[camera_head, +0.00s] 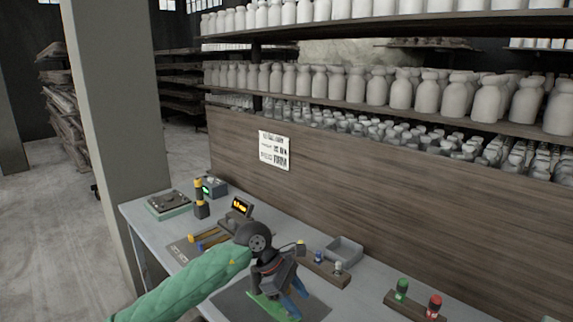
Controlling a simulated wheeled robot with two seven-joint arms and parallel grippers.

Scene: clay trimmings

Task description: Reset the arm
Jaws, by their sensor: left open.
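My left arm comes in from the lower left in a green quilted sleeve, with a dark wrist joint. My left gripper (281,299) hangs over the near part of the grey workbench (338,298), above or on a dark mat (236,302). Its jaws are open, and I see nothing held between them. Green and blue parts show at its lower end; I cannot tell whether all of them belong to the gripper. My right gripper is out of view.
A grey tray (351,248) and a wooden block with small knobs (325,268) lie to the gripper's right. A holder (412,306) with green and red pieces stands farther right. A small display (240,208), a scale-like device (169,204) and a pillar (112,120) are left. Shelves of white bottles rise behind.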

